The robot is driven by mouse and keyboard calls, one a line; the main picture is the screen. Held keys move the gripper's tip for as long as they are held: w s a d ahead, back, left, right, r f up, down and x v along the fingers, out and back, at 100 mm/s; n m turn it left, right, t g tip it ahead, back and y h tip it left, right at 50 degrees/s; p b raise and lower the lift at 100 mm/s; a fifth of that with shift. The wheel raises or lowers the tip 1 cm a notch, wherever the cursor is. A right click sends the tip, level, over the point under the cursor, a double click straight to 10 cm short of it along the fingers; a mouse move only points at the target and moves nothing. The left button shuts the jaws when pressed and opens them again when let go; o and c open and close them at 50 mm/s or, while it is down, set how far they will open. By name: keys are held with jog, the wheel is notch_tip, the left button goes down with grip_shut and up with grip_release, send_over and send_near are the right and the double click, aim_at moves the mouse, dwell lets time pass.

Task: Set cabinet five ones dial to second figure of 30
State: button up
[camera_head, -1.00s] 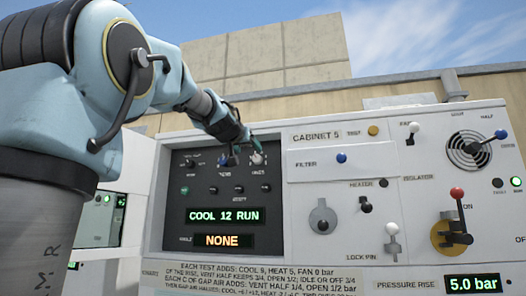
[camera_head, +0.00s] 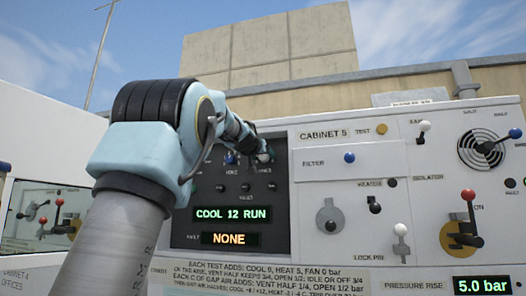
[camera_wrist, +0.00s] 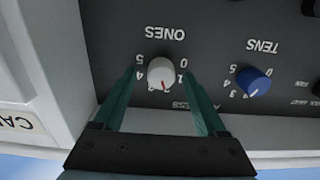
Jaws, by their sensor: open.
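The ones dial is a white knob with a red pointer mark (camera_wrist: 161,72), under the upside-down label ONES in the wrist view. Its pointer points to the lower part of the picture, slightly right; the figure there is hard to read. My gripper (camera_wrist: 162,74) is open, with one green finger on each side of the knob; I cannot tell whether they touch it. In the head view my gripper (camera_head: 252,150) is at the top right of the dark panel (camera_head: 276,215) of cabinet five, partly covering the white dial (camera_head: 265,157).
The blue tens dial (camera_wrist: 254,81) sits to the right in the wrist view. Displays read COOL 12 RUN (camera_head: 233,214) and NONE (camera_head: 229,239). Switches, a red-knobbed lever (camera_head: 467,215) and a vent fan (camera_head: 482,149) fill the white panel. Another cabinet (camera_head: 45,215) stands left.

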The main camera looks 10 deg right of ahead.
grip_shut()
dwell(0.5)
